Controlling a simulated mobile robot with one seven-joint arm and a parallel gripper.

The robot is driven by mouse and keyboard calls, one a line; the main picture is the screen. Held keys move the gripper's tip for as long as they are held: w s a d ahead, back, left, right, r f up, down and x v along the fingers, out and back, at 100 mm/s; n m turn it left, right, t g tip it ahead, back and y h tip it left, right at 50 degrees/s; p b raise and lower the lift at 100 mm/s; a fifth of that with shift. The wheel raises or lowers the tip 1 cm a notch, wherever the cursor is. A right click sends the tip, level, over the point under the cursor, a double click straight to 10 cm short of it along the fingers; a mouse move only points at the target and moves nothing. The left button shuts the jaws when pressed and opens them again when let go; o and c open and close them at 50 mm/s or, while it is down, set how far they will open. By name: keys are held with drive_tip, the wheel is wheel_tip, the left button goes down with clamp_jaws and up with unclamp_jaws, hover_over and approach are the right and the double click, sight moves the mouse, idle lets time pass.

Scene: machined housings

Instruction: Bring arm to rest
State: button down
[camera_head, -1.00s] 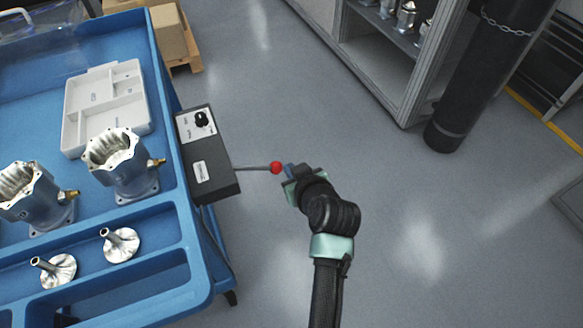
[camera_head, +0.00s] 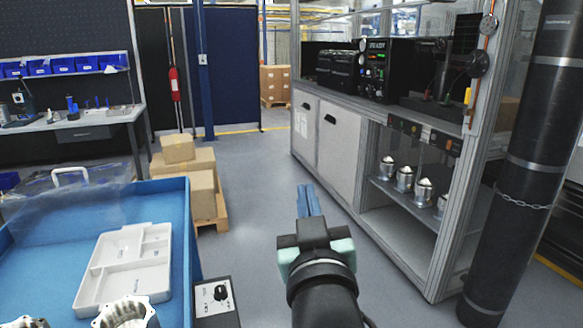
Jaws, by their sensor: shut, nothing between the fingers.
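My gripper (camera_head: 309,201) is in the lower middle of the head view, its blue fingers pointing away from me over the grey floor. The fingers are together with nothing between them. My dark arm with a pale green collar comes up from the bottom edge behind it. The gripper is apart from the blue cart on its left and the cabinet on its right.
The blue cart (camera_head: 184,187) at left carries a white divided tray (camera_head: 125,262) and a metal housing (camera_head: 125,312). A control box (camera_head: 214,300) sits on its side. Boxes on a pallet (camera_head: 190,170) stand behind. A grey cabinet (camera_head: 330,150) and black cylinder (camera_head: 535,130) stand at right.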

drive_tip(key=s+a+r+m+t, duration=0.1)
drive_tip(key=s+r+t, duration=0.3)
drive_tip(key=s+r, duration=0.55)
drive_tip(key=s+a+r+m+t, duration=0.1)
drive_tip(key=s+r+t, duration=0.35)
drive_tip(key=r, duration=0.85)
drive_tip(key=s+r+h+p, duration=0.1)
drive_tip(key=s+r+p, duration=0.2)
drive_tip(key=r+p, duration=0.9)
drive_tip(key=shift+a+r+m+g+p, duration=0.15)
drive_tip(key=shift+r+m+g+p, duration=0.2)
drive_tip(key=shift+r, duration=0.15)
drive_tip(key=shift+f, duration=0.1)
